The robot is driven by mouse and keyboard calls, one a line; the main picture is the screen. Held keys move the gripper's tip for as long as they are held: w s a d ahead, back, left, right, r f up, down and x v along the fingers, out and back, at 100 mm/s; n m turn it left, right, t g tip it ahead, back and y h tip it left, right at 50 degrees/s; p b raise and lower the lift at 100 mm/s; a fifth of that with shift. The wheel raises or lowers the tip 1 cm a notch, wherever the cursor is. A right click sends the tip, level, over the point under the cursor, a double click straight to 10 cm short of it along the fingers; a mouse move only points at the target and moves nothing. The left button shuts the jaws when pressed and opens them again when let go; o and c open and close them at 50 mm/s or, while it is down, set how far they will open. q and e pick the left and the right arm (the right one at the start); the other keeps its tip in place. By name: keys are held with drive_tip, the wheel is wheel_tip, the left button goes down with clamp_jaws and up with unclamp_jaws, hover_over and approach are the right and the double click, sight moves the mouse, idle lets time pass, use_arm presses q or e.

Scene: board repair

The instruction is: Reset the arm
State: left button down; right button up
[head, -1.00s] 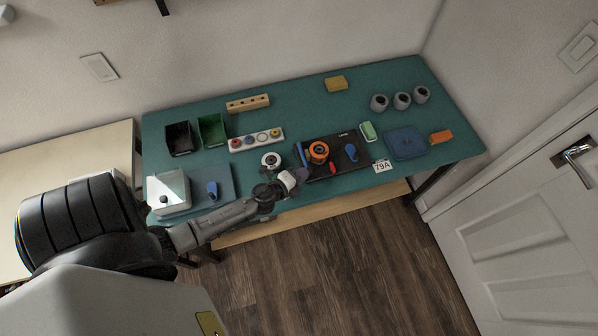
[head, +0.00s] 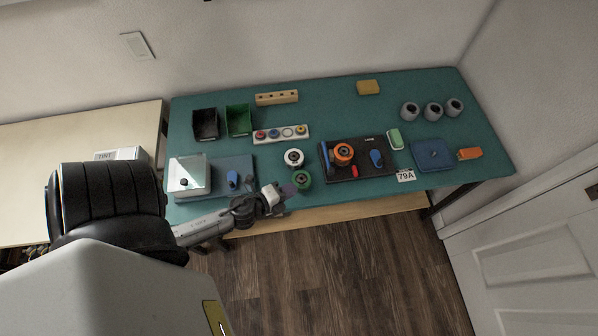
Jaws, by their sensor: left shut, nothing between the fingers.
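My left arm reaches in from the left, and its gripper (head: 284,191) is at the front edge of the green worktable (head: 335,95). The gripper is shut and empty. An orange wheel (head: 343,154) sits on the black mat (head: 360,173), beside a dark blue part. My right gripper is not in view.
A white box (head: 189,177) and a blue-grey mat stand at the left. Three grey cups (head: 432,109) and a blue pad (head: 432,155) are at the right.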

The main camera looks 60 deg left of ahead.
use_arm(q)
drive_tip(key=shift+s+r, duration=0.15)
drive_tip(key=shift+s, duration=0.25)
idle(0.5)
